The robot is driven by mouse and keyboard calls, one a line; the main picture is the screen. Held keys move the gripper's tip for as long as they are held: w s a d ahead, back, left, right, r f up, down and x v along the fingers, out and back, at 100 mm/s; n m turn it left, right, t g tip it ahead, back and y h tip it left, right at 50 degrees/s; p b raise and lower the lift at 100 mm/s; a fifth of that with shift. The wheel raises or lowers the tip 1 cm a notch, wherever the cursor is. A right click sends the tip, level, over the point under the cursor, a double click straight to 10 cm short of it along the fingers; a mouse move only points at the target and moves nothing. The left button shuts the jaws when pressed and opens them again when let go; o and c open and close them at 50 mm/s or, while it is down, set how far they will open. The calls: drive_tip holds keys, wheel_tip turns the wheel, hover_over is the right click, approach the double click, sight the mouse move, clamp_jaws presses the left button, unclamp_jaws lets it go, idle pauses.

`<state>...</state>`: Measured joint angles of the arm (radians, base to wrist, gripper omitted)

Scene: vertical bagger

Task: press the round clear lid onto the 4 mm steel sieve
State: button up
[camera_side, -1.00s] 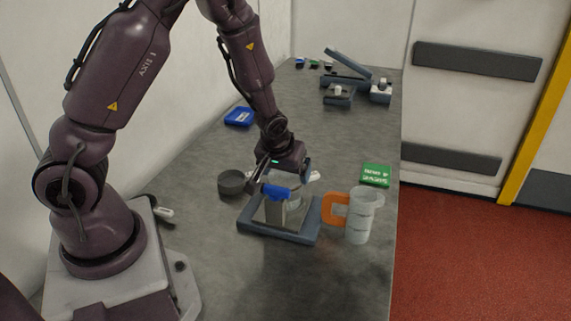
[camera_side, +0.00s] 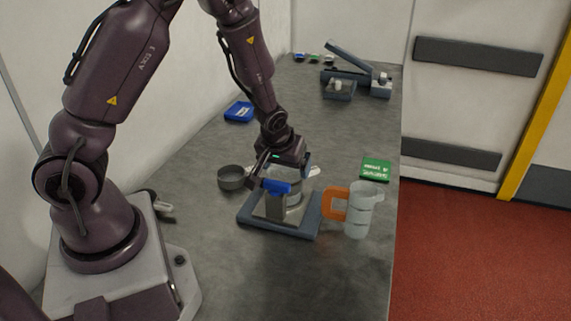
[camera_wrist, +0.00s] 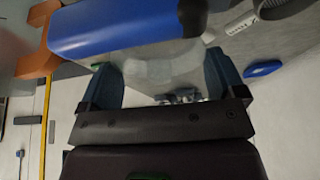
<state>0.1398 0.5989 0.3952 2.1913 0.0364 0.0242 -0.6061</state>
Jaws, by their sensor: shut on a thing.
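My gripper (camera_side: 284,176) points down over a grey stand (camera_side: 250,224) in the side view. It is shut on the round clear lid; in the wrist view a pale, see-through round shape (camera_wrist: 165,72) lies between the two blue-grey fingers. The steel sieve (camera_side: 294,196) appears to be the round metal part under my gripper, partly behind the stand's blue block (camera_side: 277,187). That blue block also fills the upper left of the wrist view (camera_wrist: 120,22). Fingers and block hide the lid's edge, so I cannot tell whether lid and sieve touch or are level.
A clear jug (camera_side: 362,212) with an orange handle stands close on the right. A dark grey cup (camera_side: 232,178) is on the left, a green box (camera_side: 375,168) behind right, a blue tray (camera_side: 239,111) farther back. The front of the table is clear.

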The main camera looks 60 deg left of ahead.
drive_tip(key=shift+f, duration=0.6)
idle(0.7)
drive_tip(key=o, duration=0.6)
drive_tip(key=shift+o, duration=0.2)
drive_tip(key=shift+v, duration=3.5)
drive_tip(key=v, duration=1.3)
